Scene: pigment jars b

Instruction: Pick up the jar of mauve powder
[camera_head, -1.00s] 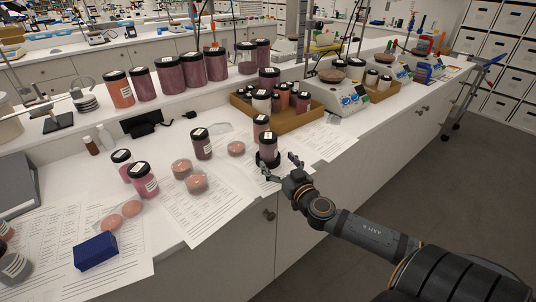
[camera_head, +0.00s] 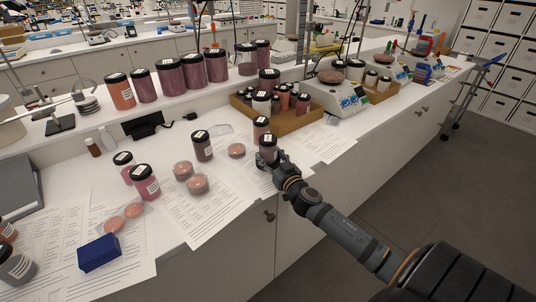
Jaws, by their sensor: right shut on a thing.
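My right gripper (camera_head: 268,160) is shut on a dark-lidded jar (camera_head: 268,147) with a white label at the front edge of the bench. The jar stands upright, and the fingers cover its lower part. Its powder colour is hard to tell, a dull mauve or pink. Another small jar (camera_head: 261,129) stands just behind it. A mauve-toned jar (camera_head: 202,147) stands to the left, apart from the gripper. Two pinkish jars (camera_head: 146,184) stand further left. My left gripper is not in view.
A cardboard tray (camera_head: 290,127) of several jars stands behind the held jar. A balance (camera_head: 340,98) is to its right. Printed sheets (camera_head: 205,220), round pink pans (camera_head: 197,184) and a blue box (camera_head: 98,252) lie to the left. Bigger jars (camera_head: 168,76) line the raised shelf.

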